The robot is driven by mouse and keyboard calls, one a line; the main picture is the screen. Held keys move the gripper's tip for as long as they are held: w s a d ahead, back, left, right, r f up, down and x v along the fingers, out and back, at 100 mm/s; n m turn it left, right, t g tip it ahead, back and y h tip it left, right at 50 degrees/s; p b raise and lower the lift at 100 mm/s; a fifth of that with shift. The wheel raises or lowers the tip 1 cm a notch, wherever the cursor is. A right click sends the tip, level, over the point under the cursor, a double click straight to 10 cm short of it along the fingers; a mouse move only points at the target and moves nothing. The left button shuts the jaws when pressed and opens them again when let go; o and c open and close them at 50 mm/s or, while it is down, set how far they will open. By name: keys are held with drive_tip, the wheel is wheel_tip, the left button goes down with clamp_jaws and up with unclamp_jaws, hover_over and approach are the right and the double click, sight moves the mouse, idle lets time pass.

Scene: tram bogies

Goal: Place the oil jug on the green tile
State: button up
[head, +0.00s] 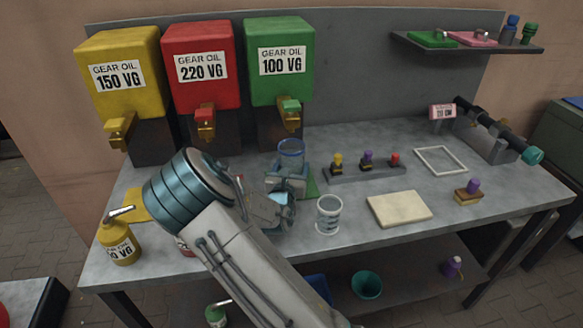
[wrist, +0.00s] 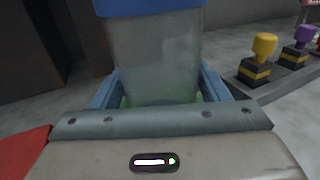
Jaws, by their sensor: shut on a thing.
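The oil jug (head: 291,152) is a clear vessel with a blue rim, standing upright in front of the green dispenser. My gripper (head: 287,182) is shut on it, with a blue finger on each side; the jug fills the middle of the wrist view (wrist: 152,60). The green tile (head: 313,187) shows just right of my gripper, partly hidden by it. Green also shows low around the jug in the wrist view. The jug is over the tile, but I cannot tell whether its base touches it.
Yellow (head: 122,70), red (head: 200,65) and green (head: 280,62) oil dispensers stand behind. A clear measuring cup (head: 329,215), a cream pad (head: 399,208) and a rack of coloured knobs (head: 365,173) are to the right. A yellow oil can (head: 119,243) stands at left.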

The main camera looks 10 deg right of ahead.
drive_tip(key=o, duration=1.1)
drive_tip(key=shift+o, duration=0.2)
drive_tip(key=v, duration=1.2)
drive_tip(key=shift+r, duration=0.1)
